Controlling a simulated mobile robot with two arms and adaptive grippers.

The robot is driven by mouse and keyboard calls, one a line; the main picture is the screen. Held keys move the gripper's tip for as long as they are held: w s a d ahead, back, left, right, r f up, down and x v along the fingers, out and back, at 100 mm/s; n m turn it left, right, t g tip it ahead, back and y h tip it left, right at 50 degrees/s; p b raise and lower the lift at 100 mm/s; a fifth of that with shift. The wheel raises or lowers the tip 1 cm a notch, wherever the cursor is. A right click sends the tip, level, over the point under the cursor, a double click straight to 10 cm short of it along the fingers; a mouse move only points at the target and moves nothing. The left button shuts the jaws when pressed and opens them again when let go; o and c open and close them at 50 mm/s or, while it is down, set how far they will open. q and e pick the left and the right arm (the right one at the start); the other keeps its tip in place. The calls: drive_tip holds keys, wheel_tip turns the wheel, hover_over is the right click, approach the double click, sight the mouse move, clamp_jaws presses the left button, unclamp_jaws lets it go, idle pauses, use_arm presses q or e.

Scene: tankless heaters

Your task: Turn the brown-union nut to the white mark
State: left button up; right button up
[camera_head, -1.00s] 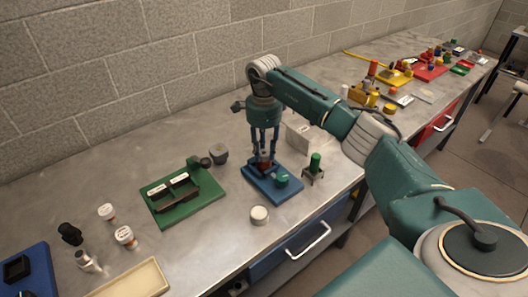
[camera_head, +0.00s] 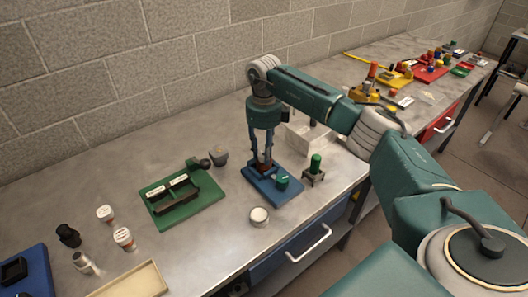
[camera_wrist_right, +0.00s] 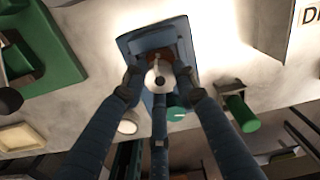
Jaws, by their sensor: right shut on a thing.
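The brown union nut (camera_head: 264,168) is on the blue base plate (camera_head: 290,198) on the bench, mostly covered by my fingers. In the right wrist view, brown shows around a pale round end (camera_wrist_right: 158,78) on the blue plate (camera_wrist_right: 126,46). My right gripper (camera_head: 262,162) points down from above and is shut on the nut. In the wrist view, its fingers (camera_wrist_right: 159,88) stand around the nut. I cannot make out the white mark for certain. My left gripper is not in view.
A green knob (camera_head: 282,182) stands on the same plate, close to the fingers. A green-topped stand (camera_head: 315,165) is to the right, a white round cap (camera_head: 259,216) in front, a green fixture (camera_head: 192,208) to the left. A white box (camera_head: 310,138) stands behind.

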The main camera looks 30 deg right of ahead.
drive_tip(key=shift+w+r+m, duration=0.1)
drive_tip(key=shift+m, duration=0.6)
drive_tip(key=o, duration=1.1)
drive_tip(key=shift+o, duration=0.2)
wheel_tip(320, 180, up, 12)
